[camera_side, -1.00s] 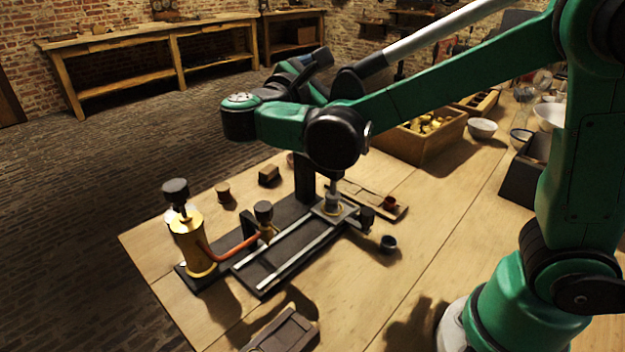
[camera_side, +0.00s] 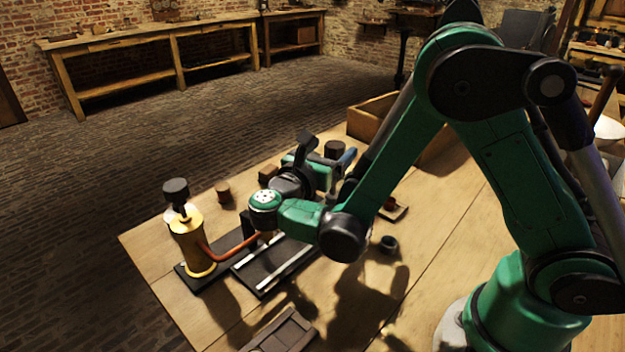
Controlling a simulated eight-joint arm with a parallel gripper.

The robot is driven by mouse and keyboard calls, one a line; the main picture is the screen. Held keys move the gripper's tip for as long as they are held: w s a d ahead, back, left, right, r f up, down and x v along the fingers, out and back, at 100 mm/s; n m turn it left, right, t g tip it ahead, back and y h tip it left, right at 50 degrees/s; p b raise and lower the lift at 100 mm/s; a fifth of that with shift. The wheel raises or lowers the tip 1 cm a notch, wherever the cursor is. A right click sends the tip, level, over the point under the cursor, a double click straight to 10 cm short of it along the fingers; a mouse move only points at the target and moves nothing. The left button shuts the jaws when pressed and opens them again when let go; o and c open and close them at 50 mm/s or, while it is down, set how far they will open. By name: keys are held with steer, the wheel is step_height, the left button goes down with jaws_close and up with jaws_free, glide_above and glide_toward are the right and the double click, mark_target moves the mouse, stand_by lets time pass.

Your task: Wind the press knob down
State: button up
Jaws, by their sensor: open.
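My gripper (camera_side: 308,150) is low over the bench, at the press, with its dark jaw parts pointing up and to the right. It is open. A dark round knob (camera_side: 335,148), which looks like the press knob, stands just right of the jaws. I cannot tell whether they touch it. My wrist and forearm hide the press column and most of the sliding carriage; the rails (camera_side: 285,262) show below my wrist. A brass cylinder (camera_side: 190,243) with a dark knob (camera_side: 176,190) stands upright at the left, joined to a red hose (camera_side: 230,252).
A dark cup (camera_side: 388,244) and a small wooden board (camera_side: 398,212) lie right of the rails. A wooden crate (camera_side: 372,118) is behind. A dark tray (camera_side: 284,333) lies at the front. Small blocks (camera_side: 223,190) sit near the back-left edge. The bench's front right is clear.

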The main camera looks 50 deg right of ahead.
mark_target(343, 142)
steer(key=shift+x, duration=2.25)
jaws_close()
steer(key=m+g, duration=0.1)
steer(key=g, duration=0.1)
steer(key=m+g, duration=0.2)
steer(key=g, duration=0.1)
steer(key=s+m+g, duration=0.1)
steer(key=g, duration=0.1)
steer(key=shift+m, duration=0.4)
jaws_free()
steer(key=shift+r, duration=0.1)
